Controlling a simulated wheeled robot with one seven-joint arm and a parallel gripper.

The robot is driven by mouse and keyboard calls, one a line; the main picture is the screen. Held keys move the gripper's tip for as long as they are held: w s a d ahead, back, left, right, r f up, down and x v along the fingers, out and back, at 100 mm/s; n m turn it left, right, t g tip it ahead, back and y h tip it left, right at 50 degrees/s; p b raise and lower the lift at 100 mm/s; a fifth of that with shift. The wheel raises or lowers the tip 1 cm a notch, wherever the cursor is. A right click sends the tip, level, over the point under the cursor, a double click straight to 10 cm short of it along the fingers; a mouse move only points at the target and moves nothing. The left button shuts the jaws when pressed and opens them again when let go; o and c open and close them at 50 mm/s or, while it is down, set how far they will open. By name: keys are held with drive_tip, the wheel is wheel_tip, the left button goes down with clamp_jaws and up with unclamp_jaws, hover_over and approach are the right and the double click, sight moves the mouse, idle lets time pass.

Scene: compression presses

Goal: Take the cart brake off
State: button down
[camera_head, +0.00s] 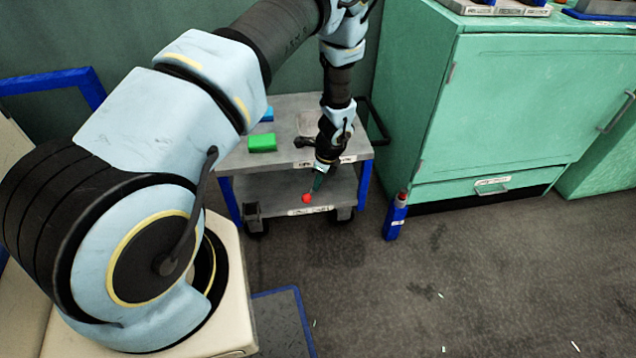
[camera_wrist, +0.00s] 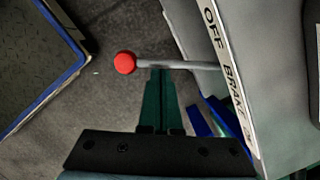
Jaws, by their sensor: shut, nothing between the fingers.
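The cart (camera_head: 290,184) is grey with two shelves and blue legs, standing against the wall. Its brake lever ends in a red ball knob (camera_head: 307,197), seen in front of the lower shelf. In the wrist view the red knob (camera_wrist: 125,63) sits left on a grey rod (camera_wrist: 185,65) that runs right to the cart edge, where a label (camera_wrist: 228,75) reads OFF and BRAKE. My gripper (camera_head: 318,183) is shut and points down at the lever; in the wrist view its dark green fingertips (camera_wrist: 158,72) are at the rod, just right of the knob. I cannot tell whether they touch it.
The floor (camera_head: 400,290) in front is mostly clear.

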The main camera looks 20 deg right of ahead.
drive_tip(key=shift+a, duration=0.1)
drive_tip(key=s+d+r, duration=0.1)
drive_tip(key=d+r, duration=0.1)
drive_tip(key=r, duration=0.3)
drive_tip(key=s+d+r+p, duration=0.1)
drive_tip(key=s+d+r, duration=0.1)
drive_tip(key=r, duration=0.4)
drive_tip(key=shift+s+d, duration=0.3)
drive_tip(key=shift+d, duration=0.15)
